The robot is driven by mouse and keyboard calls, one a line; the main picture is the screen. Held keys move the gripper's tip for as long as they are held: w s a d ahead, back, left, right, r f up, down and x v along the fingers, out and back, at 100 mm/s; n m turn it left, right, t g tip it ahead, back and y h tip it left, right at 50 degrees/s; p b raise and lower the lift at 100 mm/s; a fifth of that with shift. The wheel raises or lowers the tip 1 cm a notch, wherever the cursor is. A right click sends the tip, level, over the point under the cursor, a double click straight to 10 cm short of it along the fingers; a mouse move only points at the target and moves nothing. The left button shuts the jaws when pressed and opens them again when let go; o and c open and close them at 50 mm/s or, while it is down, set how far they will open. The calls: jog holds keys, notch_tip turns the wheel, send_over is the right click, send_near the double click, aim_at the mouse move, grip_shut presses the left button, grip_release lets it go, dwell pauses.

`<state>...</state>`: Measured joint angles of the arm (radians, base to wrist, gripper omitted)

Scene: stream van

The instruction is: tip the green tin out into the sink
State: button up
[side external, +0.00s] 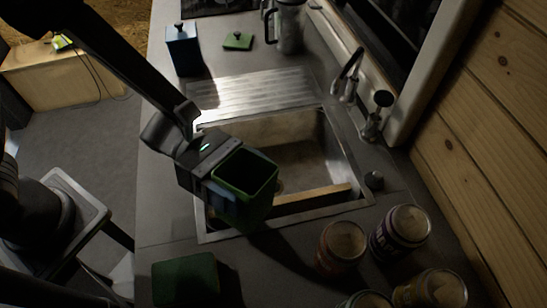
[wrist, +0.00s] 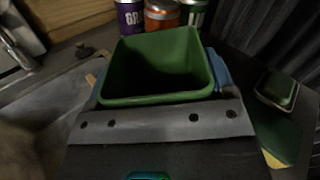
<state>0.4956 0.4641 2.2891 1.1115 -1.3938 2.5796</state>
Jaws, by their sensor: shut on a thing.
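The green tin (side external: 246,180) is an open square box with a dark inside; I cannot tell what is in it. My gripper (side external: 238,192) is shut on its sides. The tin is held above the near left part of the sink, its mouth facing mostly up. In the wrist view the tin (wrist: 158,66) shows its open mouth between the bluish fingers of my gripper (wrist: 160,85). The metal sink (side external: 335,150) has a wooden bar (side external: 312,197) in its basin. A green lid with a knob (side external: 238,41) lies on the counter beyond the sink.
Several cans (side external: 342,243) stand at the near right. A green block (side external: 185,280) lies at the near left. A tap (side external: 348,75) rises behind the sink. A lidded blue tin (side external: 183,50) and a metal pot (side external: 288,28) stand beyond the ridged drainboard (side external: 255,93), which is clear.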

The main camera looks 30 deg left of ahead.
aim_at(237, 164)
jog(key=shift+n, duration=0.9)
jog(key=a, duration=0.2)
jog(key=w+a+f, duration=0.1)
jog(key=a+f, duration=0.1)
jog(key=a, duration=0.1)
jog(key=shift+w+a, duration=0.2)
jog(key=shift+a, duration=0.15)
jog(key=shift+w+d+r+n, duration=0.1)
jog(key=shift+w+r+n, duration=0.3)
jog(key=shift+w+n, duration=0.3)
jog(key=shift+w+f+n, duration=0.4)
jog(key=shift+w+n, duration=0.1)
jog(key=shift+n, duration=0.3)
jog(key=shift+w+f+n, duration=0.3)
jog(key=shift+f+n, duration=0.05)
jog(key=shift+n, duration=0.45)
jog(key=shift+w+r+n, duration=0.1)
jog(key=shift+r+n, duration=0.15)
jog(key=shift+n, duration=0.65)
jog(key=shift+w+f+n, duration=0.15)
jog(key=shift+f+n, duration=0.3)
jog(key=shift+n, duration=0.55)
jog(key=shift+w+r+n, duration=0.2)
jog(key=shift+r+n, duration=0.2)
jog(key=shift+n, duration=0.5)
jog(key=shift+w+f+n, duration=0.5)
jog(key=shift+w+n, duration=0.25)
jog(key=shift+n, duration=0.15)
